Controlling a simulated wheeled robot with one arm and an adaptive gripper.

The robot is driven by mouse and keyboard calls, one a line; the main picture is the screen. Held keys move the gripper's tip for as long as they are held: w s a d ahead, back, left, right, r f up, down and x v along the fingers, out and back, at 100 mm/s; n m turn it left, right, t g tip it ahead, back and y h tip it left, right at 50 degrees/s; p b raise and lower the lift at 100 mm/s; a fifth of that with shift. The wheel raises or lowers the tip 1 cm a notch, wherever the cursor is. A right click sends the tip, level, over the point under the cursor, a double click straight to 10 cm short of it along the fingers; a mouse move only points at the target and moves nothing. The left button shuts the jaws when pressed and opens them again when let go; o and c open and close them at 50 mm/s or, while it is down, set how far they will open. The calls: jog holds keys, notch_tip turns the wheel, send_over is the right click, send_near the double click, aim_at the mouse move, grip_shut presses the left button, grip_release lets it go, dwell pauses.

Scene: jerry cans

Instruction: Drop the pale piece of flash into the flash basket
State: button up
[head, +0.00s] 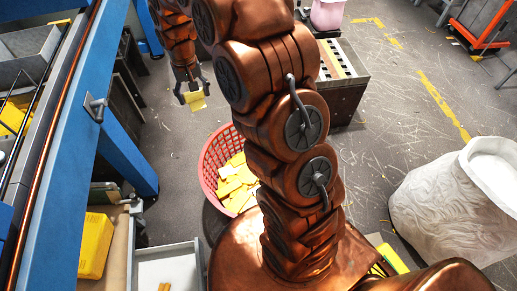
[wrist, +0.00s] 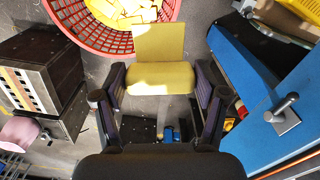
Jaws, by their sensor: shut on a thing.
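My gripper (head: 190,92) is shut on the pale yellow piece of flash (head: 195,102), which hangs below the fingertips in the head view. In the wrist view the piece (wrist: 160,75) sits between both fingers of my gripper (wrist: 161,82), a squarish flap rising from a thicker block. The flash basket (head: 207,165) is a red plastic lattice basket holding several yellow pieces (head: 235,180). In the head view my gripper is above and left of it in the picture, clear of its opening. In the wrist view the flap overlaps the basket's rim (wrist: 100,42). My arm hides the basket's right side in the head view.
A blue machine frame (head: 85,90) runs along the left. A dark box (head: 345,80) with a striped top and a pink can (head: 327,14) stands at the back. A white sack-like bin (head: 445,205) is at right. Scuffed floor lies open between.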

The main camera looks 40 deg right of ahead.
jog(key=s+d+f+m+b, duration=0.1)
jog(key=d+f+m+b, duration=0.5)
jog(key=f+b, duration=0.5)
jog(key=s+d+f+m+b, duration=0.2)
jog(key=d+f+m+b, duration=0.4)
jog(key=f+b, duration=0.6)
jog(key=s+d+f+m+b, duration=0.2)
jog(key=d+f+m+b, duration=0.5)
jog(key=f, duration=1.8)
jog(key=d+b, duration=0.3)
jog(key=b, duration=0.2)
jog(key=shift+f, duration=0.15)
jog(key=o, duration=1)
notch_tip(320, 180, up, 12)
